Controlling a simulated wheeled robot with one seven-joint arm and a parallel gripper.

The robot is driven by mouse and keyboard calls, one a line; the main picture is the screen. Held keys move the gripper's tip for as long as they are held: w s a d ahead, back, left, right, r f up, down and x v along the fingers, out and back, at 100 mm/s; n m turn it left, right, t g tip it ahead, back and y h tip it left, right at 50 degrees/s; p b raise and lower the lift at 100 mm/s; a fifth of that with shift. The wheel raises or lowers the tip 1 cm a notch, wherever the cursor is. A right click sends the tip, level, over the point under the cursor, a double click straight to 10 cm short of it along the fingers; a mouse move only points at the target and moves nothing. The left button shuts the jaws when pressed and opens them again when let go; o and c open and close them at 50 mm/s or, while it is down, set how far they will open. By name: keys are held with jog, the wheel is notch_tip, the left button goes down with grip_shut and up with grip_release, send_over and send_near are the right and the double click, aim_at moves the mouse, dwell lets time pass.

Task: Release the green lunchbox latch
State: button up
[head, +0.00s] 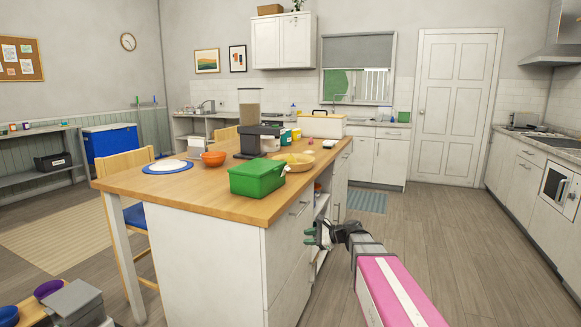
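The green lunchbox (257,180) sits upright on the wooden top of the kitchen island, near its front right edge. Its lid looks closed. The latch is too small to make out from here. My gripper (309,236) is off the right side of the island, lower than the top and in front of its drawers, well apart from the lunchbox. Its two green-tipped fingers look spread with nothing between them.
The floor (430,220) to the right of the island is clear.

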jog(key=s+d+f+n+g+h, duration=0.4)
jog(key=s+d+f+n+h, duration=0.65)
jog(key=s+f, duration=0.3)
jog(key=m+t+y, duration=0.1)
jog(key=m+t, duration=0.1)
send_near(288, 168)
jog(key=x, duration=0.8)
